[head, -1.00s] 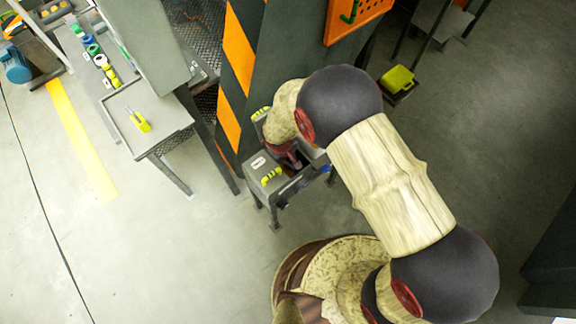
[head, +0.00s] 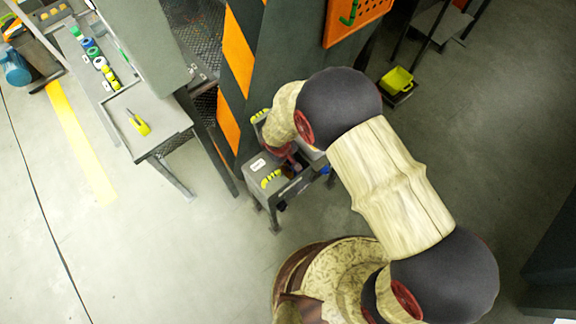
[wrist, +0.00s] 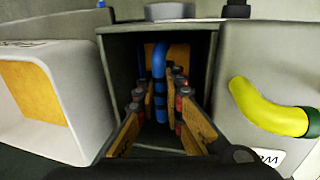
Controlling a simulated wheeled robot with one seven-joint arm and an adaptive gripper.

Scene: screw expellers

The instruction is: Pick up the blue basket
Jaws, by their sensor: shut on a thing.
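A blue curved, handle-like part (wrist: 159,62) shows in the wrist view, inside a dark recess of the grey machine (wrist: 225,45). I take it for part of the blue basket; the rest of the basket is hidden. My gripper (wrist: 160,98) reaches into the recess with a finger on each side of the blue part and is shut on it. In the head view my arm covers most of the gripper at the small grey machine (head: 257,163). A small blue spot (head: 325,170) shows beside it there.
The recess walls stand close on both sides of my fingers. A yellow handle (wrist: 265,108) is on the right of the machine. A striped pillar (head: 238,55) rises behind it. A table with a yellow tool (head: 139,124) stands left. A yellow basket (head: 397,79) sits at the back right.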

